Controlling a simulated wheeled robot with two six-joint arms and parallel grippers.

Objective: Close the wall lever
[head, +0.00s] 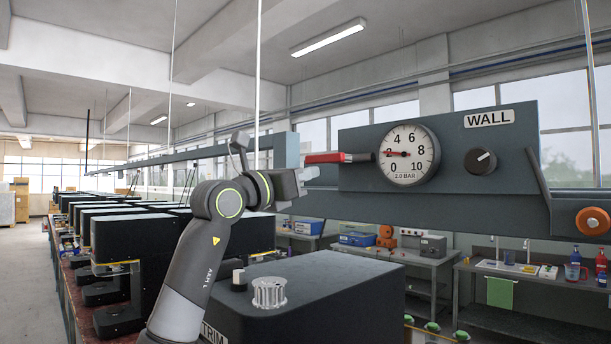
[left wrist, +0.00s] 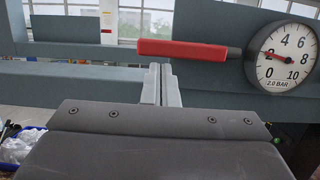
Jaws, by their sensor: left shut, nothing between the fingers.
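The wall lever has a red handle (head: 325,158) on a dark stem, lying about level and pointing left from beside the gauge on the grey panel marked WALL (head: 488,118). In the left wrist view the red handle (left wrist: 182,49) crosses just above my fingertips. My left gripper (head: 308,174) is shut and empty, just below the handle's left part. Its two fingers (left wrist: 160,84) are together, pointing toward the panel. I cannot tell whether the tips touch the handle. My right gripper is not in view.
A round white gauge (head: 408,154) marked 2.0 BAR has its red needle near 2. A black knob (head: 480,161) sits right of it and an orange roller (head: 592,221) at the far right. A dark machine box (head: 330,285) with a ridged metal knob (head: 268,291) stands below.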

